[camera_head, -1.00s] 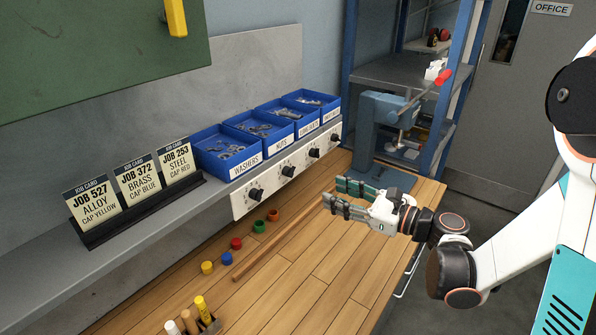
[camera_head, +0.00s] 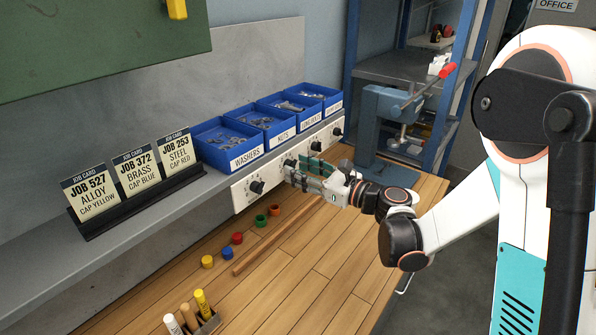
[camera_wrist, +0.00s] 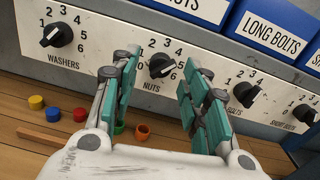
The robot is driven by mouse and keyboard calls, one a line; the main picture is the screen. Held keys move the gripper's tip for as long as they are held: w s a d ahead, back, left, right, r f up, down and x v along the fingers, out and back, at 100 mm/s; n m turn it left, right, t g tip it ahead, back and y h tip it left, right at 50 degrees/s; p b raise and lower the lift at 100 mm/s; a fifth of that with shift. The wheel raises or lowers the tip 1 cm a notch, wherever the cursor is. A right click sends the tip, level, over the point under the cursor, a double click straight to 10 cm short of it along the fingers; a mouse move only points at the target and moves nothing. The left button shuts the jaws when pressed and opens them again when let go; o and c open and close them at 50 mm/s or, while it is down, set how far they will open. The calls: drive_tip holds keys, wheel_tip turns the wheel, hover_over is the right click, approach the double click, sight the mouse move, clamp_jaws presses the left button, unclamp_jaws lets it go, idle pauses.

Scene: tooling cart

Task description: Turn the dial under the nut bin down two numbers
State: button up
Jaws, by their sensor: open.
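The NUTS dial (camera_wrist: 160,65) is a black knob on a pale panel, with numbers printed around it. In the wrist view it shows between my two fingertips; I cannot read its pointer for certain. The left finger covers part of its scale. In the head view the dial (camera_head: 290,163) is just beyond the fingertips, below the blue nut bin (camera_head: 262,124). My gripper (camera_head: 298,172) is open, with one teal-padded finger on each side of the dial. It also shows in the wrist view (camera_wrist: 160,78). I cannot tell whether the fingers touch the dial.
The WASHERS dial (camera_wrist: 56,35) is to the left and the LONG BOLTS dial (camera_wrist: 243,95) to the right, close to the fingers. Coloured caps (camera_head: 237,239) and a wooden strip (camera_head: 275,238) lie on the bench below. Job cards (camera_head: 134,172) stand on the shelf at left.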

drive_tip(key=shift+w+a, duration=0.35)
drive_tip(key=shift+a, duration=0.15)
clamp_jaws()
drive_tip(key=shift+n, duration=0.4)
drive_tip(key=shift+n+b, duration=1.45)
drive_tip(key=shift+n, duration=5.85)
